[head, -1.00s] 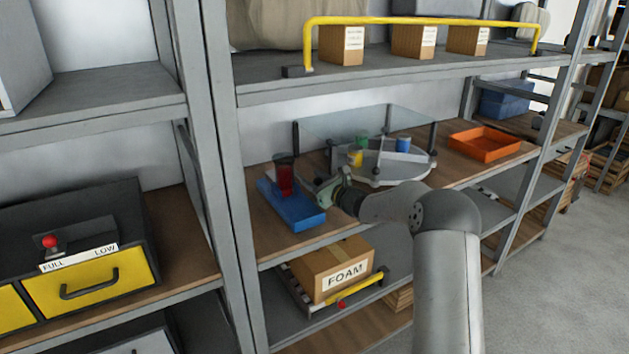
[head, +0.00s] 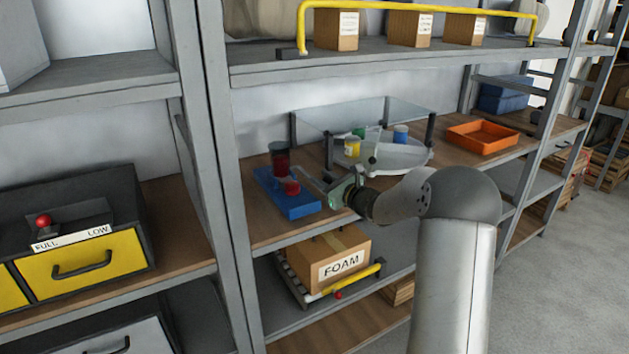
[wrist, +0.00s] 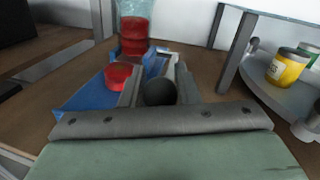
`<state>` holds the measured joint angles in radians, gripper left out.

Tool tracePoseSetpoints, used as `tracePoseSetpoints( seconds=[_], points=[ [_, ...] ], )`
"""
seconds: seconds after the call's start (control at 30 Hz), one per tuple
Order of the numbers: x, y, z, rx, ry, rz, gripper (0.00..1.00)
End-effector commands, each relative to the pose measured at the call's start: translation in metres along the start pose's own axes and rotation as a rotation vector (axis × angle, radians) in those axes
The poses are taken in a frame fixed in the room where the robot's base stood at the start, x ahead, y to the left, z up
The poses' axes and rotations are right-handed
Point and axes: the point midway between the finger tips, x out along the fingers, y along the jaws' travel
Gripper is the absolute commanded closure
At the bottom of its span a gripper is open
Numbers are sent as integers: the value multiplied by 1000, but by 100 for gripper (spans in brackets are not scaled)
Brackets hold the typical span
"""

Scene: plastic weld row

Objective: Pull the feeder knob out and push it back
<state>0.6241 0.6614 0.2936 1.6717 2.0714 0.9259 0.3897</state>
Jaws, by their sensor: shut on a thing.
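The feeder is a blue base (head: 292,205) on the wooden shelf, with a clear tube holding red material (head: 280,160) standing at its back. A small red cup (head: 290,187) sits at the front of the base, and it also shows in the wrist view (wrist: 118,77). The round black knob (wrist: 160,93) is between my fingers in the wrist view, in front of the blue base. My gripper (wrist: 160,88) is shut on the knob. In the head view my gripper (head: 318,183) reaches in from the right, and the knob is hidden there.
A round grey tray (head: 385,165) with a clear guard and several coloured jars stands right of the feeder. An orange tray (head: 483,137) is further right. A FOAM box (head: 335,268) sits on the shelf below. A rack upright (head: 215,170) stands left.

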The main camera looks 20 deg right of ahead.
Motion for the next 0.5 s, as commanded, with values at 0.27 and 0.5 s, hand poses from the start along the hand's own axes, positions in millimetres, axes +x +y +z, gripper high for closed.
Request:
tracePoseSetpoints(
  seconds=[0.27, 0.5],
  points=[
    [-2, 1, -3, 2, 5, 2, 50],
    [-8, 0, -3, 2, 6, 0, 50]
  ],
)
